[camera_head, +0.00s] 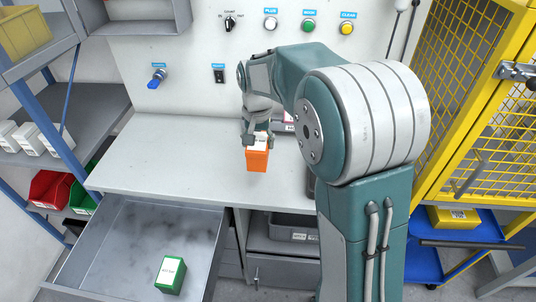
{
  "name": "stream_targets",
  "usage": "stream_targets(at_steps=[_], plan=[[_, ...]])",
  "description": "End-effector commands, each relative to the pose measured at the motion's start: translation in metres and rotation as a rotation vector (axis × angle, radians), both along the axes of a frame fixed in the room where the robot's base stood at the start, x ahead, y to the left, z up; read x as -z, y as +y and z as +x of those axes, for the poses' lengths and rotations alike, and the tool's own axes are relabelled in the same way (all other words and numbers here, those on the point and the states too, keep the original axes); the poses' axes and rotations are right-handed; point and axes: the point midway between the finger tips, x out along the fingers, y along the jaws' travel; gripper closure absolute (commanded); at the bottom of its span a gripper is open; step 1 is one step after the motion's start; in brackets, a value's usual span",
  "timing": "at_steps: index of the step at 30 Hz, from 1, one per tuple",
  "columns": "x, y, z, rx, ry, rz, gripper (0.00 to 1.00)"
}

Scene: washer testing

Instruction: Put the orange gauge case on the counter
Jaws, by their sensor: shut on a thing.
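The orange gauge case (257,160) is a small box with a pale label on its top, in the middle of the head view. My gripper (256,137) is shut on its top end and holds it upright. The case is in front of the pale grey counter (170,160), over its front part. I cannot tell whether its bottom touches the counter or hangs just above it. My arm hides the right part of the counter.
An open grey drawer (120,240) below the counter holds a green box (171,275). A panel with knobs and buttons (270,23) stands behind. A yellow mesh cage (470,110) is at right, shelves at left. The counter's left part is clear.

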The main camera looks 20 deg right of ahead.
Motion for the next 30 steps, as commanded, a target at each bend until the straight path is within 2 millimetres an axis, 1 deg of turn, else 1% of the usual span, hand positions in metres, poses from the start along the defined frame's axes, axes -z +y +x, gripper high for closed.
stream_targets(at_steps=[1, 6, 9, 14, 17, 21, 24, 30], plan=[[0.006, -0.010, 0.006, 0.005, 0.002, 0.000, 0.83], [0.036, -0.027, 0.021, 0.003, 0.003, -0.001, 0.83], [0.048, -0.035, 0.026, 0.001, 0.002, -0.001, 0.83], [0.056, -0.041, 0.031, 0.001, -0.001, -0.001, 0.83], [0.065, -0.046, 0.035, 0.001, 0.001, -0.002, 0.83], [0.088, -0.045, 0.034, -0.001, 0.002, -0.001, 0.83], [0.094, -0.045, 0.035, -0.001, -0.001, -0.002, 0.83], [0.094, -0.045, 0.035, -0.001, -0.001, -0.002, 0.83]])
